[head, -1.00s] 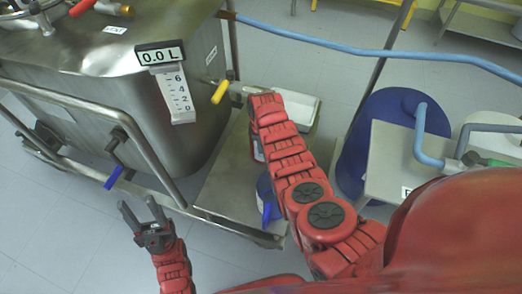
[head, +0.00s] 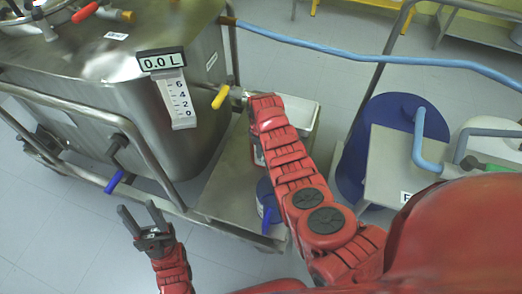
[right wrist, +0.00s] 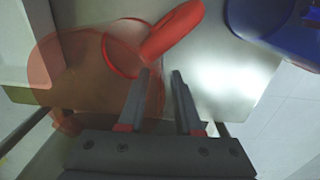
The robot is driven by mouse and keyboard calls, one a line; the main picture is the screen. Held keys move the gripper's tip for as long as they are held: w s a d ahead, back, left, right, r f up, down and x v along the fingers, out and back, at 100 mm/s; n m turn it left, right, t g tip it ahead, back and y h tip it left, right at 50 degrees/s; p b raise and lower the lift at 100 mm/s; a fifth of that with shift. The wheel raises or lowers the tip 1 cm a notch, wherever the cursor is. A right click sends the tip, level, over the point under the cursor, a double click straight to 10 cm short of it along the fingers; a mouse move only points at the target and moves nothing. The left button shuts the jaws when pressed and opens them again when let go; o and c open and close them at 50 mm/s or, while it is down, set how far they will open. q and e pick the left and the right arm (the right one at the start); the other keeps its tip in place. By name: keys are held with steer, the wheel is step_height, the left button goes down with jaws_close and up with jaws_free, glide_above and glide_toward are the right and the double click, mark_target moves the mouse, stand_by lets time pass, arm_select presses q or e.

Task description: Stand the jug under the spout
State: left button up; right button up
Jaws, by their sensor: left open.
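The steel tank's spout with a yellow handle (head: 221,96) sticks out above a low steel shelf (head: 222,188). A see-through red jug (right wrist: 75,70) with a solid red handle (right wrist: 170,32) stands on the shelf in the right wrist view. My arm mostly hides it in the head view. My right gripper (right wrist: 161,72) is open, its fingertips just short of the red handle, with nothing between them. Its fingers are hidden in the head view. A blue jug (head: 264,196) with a blue handle stands nearer on the shelf. My left gripper (head: 141,212) is open and empty, left of the shelf.
The tank (head: 110,70) shows 0.0 L and has a rail and a blue-handled valve (head: 115,181) low on its side. A white bin (head: 302,112) is behind my right arm. A blue drum (head: 362,160) and a steel stand (head: 395,165) are at right. A blue hose (head: 330,48) crosses behind.

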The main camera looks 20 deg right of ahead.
step_height(320, 180, up, 11)
steer(key=p, duration=0.1)
steer(key=shift+s+p, duration=0.2)
steer(key=shift+p, duration=0.15)
stand_by(0.4)
